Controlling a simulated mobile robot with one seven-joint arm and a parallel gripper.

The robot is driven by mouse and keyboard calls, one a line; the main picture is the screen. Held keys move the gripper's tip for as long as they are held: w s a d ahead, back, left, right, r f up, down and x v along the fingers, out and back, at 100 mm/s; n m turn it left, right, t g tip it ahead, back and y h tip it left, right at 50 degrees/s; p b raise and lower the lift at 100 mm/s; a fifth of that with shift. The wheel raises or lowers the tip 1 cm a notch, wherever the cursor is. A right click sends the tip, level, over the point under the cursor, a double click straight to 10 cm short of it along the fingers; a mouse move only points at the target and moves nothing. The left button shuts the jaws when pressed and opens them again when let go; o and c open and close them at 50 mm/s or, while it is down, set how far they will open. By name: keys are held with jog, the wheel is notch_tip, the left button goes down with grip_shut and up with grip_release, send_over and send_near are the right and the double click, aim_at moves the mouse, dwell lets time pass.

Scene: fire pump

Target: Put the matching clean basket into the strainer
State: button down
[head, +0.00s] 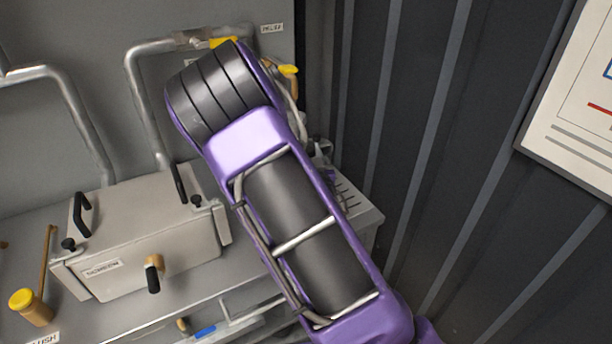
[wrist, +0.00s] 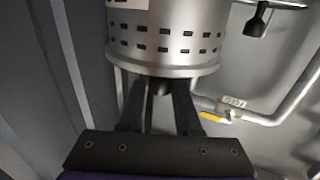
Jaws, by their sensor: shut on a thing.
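A metal basket (wrist: 165,58), cylindrical with rows of dark slots, fills the top middle of the wrist view; its top is cut off by the frame. My gripper (wrist: 160,90) is shut at its near end, the two dark fingers around a small dark knob or stem. In the head view my arm hides the gripper and the basket. A grey box (head: 190,255) with a flat lid, black handles and side clamps stands on the bench at left; its label is too small to read surely, so I cannot tell whether it is the strainer.
Bent pipes (head: 140,85) rise behind the box. A slotted grey tray (head: 362,215) sits right of my arm. Dark ribbed wall (head: 440,130) closes the right side. A yellow-handled valve (wrist: 212,117) is near the basket in the wrist view.

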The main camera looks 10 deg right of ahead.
jog(key=shift+f, duration=2.95)
jog(key=shift+f+b, duration=0.15)
jog(key=shift+b, duration=0.25)
jog(key=c, duration=1.1)
grip_release()
jog(key=shift+f, duration=0.1)
jog(key=o, duration=0.5)
jog(key=shift+r, duration=0.2)
